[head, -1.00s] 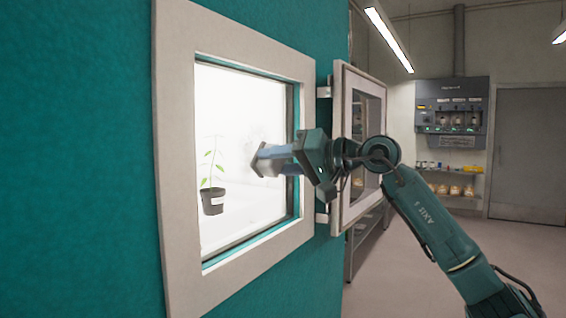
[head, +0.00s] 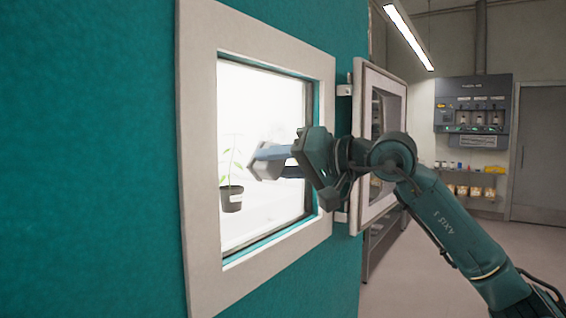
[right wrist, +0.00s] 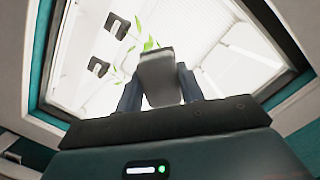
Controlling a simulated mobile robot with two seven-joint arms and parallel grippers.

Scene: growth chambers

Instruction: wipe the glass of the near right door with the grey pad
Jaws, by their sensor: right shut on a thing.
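The grey pad (right wrist: 157,75) is held between the two bluish fingers of my right gripper (head: 276,157). In the head view the pad (head: 265,167) is at the fingertips, against the bright white-framed window (head: 200,150); whether it touches glass I cannot tell. A door (head: 360,150) with a pale frame and a glass pane stands swung outward on hinges just right of this window. My right wrist and forearm cover part of that door. My left gripper is not in view.
A potted plant (head: 231,198) stands behind the window opening. The teal chamber wall (head: 90,150) fills the left. A shelf (head: 470,195) with jars and a wall-mounted dispenser (head: 473,103) are at the back right, near a grey room door (head: 540,150). The floor at lower right looks clear.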

